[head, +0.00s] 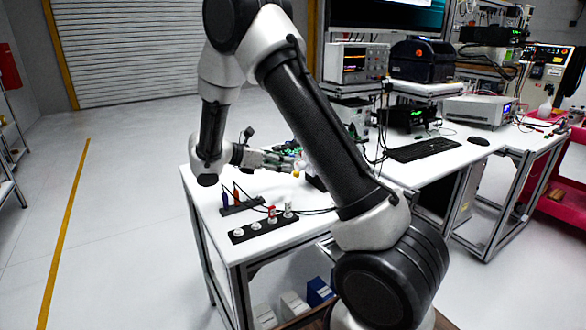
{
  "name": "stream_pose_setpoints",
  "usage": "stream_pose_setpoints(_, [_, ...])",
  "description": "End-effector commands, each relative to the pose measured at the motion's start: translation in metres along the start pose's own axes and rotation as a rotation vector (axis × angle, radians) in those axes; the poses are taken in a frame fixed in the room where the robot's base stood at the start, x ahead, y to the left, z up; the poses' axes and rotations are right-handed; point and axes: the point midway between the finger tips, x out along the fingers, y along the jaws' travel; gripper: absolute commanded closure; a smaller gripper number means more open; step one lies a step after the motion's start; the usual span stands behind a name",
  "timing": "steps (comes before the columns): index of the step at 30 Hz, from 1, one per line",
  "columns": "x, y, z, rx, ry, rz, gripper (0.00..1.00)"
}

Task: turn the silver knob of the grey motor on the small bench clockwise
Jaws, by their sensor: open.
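My gripper (288,163) is at the left part of the white bench (205,192), low over its top and pointing right. It is open, with its fingertips beside a small, partly hidden assembly with a yellowish spot. I cannot make out the grey motor or its silver knob for certain: they are too small here or hidden behind my gripper and arm. I cannot tell whether the fingers are around the knob or touching anything.
A black power strip (264,229) with white sockets and cables lies at the bench's front. A holder with blue and orange-handled tools (236,198) stands behind it. To the right are an oscilloscope (356,63), a keyboard (424,150) and a mouse (478,141). The left floor is clear.

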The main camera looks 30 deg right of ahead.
Motion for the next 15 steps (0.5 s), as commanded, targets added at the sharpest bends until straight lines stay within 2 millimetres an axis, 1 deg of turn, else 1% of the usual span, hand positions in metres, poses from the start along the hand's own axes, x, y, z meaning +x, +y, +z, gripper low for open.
stream_pose_setpoints(1, [0.011, -0.001, 0.0, 0.0, 0.002, -0.005, 0.49])
stream_pose_setpoints(6, [0.039, -0.001, 0.0, 0.002, 0.003, -0.004, 0.49])
stream_pose_setpoints(10, [0.052, -0.001, 0.0, 0.002, 0.002, -0.003, 0.49])
stream_pose_setpoints(15, [0.057, -0.001, 0.0, 0.002, 0.003, -0.001, 0.49])
